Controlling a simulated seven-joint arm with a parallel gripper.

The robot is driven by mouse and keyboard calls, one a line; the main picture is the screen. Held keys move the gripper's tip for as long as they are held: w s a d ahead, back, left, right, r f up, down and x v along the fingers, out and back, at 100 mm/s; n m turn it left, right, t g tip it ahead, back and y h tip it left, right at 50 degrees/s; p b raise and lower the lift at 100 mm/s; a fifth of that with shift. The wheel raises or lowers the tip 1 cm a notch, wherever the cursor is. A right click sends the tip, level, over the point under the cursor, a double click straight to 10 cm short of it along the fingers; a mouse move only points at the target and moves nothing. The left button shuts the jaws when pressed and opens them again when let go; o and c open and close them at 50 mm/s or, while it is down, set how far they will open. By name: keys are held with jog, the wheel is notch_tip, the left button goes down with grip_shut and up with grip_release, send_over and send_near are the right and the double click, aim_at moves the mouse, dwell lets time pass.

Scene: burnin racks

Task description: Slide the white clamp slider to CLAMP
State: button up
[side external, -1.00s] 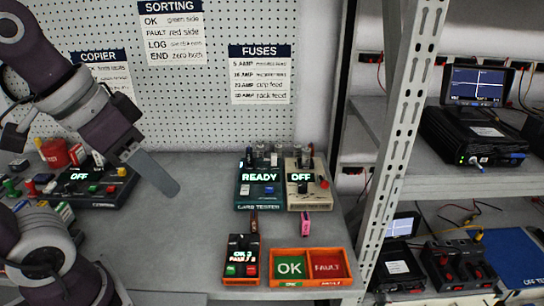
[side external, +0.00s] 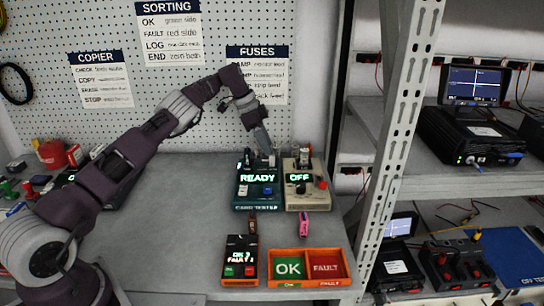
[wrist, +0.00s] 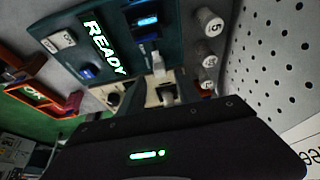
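The teal card tester (side external: 257,204) stands at the back of the bench with its display reading READY. A small white piece, apparently the clamp slider (wrist: 158,66), shows at its edge in the wrist view. The CLAMP marking is not readable. My gripper (side external: 266,150) points down at the back of the tester. In the wrist view its two dark fingers (wrist: 158,88) are apart, with the white piece seen near the gap between them. I cannot tell whether they touch it.
A beige unit (side external: 306,204) reading OFF stands right beside the tester. Several white-capped cylinders (wrist: 211,22) rise close to my gripper, near the pegboard (wrist: 275,60). A dark box (side external: 241,256) and an orange OK/FAULT tray (side external: 308,251) are in front. The bench's middle is clear.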

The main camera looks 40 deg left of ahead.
aim_at(272, 156)
jog(key=x, duration=0.5)
jog(key=shift+f, duration=0.1)
jog(key=shift+c, duration=0.4)
grip_shut()
dwell(0.8)
